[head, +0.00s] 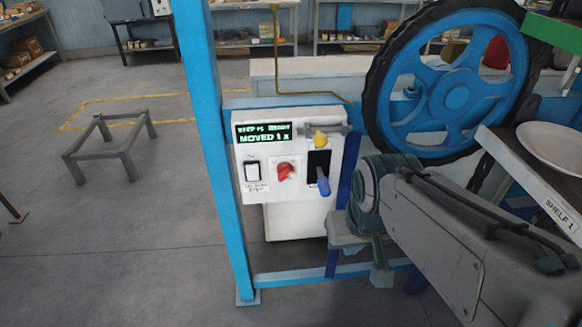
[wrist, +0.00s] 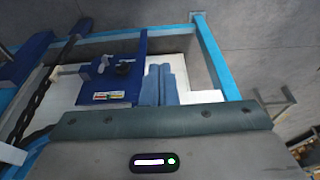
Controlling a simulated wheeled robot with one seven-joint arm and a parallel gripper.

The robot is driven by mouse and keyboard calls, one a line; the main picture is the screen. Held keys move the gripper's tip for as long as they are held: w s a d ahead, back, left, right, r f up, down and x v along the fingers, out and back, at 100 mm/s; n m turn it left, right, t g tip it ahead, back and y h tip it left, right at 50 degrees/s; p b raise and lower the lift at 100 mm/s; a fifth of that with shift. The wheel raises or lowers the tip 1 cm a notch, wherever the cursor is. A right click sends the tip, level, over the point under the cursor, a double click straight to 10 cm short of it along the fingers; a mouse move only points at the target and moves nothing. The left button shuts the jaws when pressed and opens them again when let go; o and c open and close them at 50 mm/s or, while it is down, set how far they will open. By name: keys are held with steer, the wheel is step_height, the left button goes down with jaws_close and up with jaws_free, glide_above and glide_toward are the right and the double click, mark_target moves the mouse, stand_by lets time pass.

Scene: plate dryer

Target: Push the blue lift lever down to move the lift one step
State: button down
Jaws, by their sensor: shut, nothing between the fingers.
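The blue lift lever (head: 323,183) sits in a black slot on the right of the white control panel (head: 265,205) in the head view. Its handle hangs at the low part of the slot, tilted slightly. The green text on the panel's display (head: 264,133) seems to read "MOVED 1" on its lower line. My gripper's blue-grey fingers (wrist: 158,72) are shut together and empty in the wrist view. In the head view my wrist is right of and below the lever, apart from it in the picture; the fingertips cannot be made out there.
A red knob (head: 285,171), a white switch (head: 252,172) and a yellow piece (head: 320,138) are on the panel. A blue post (head: 213,150) stands at its left, a large blue wheel (head: 450,95) at upper right. A shelf with a plate (head: 555,145) is right. Floor at left is open around a low table (head: 110,143).

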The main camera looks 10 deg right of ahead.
steer(key=shift+r, duration=0.1)
stand_by(0.3)
steer(key=n+g+h+p, duration=0.45)
steer(key=n+p, duration=0.55)
steer(key=n, duration=0.6)
glide_above(322, 185)
steer(key=a, duration=0.4)
step_height(322, 185, down, 3)
steer(key=shift+w+f+n+t+h+p, duration=0.3)
steer(key=shift+w+n+t+h, duration=0.05)
steer(key=shift+n+t, duration=0.1)
steer(key=shift+f, duration=0.1)
steer(key=shift+b+x, duration=2.3)
steer(key=shift+x, duration=1.1)
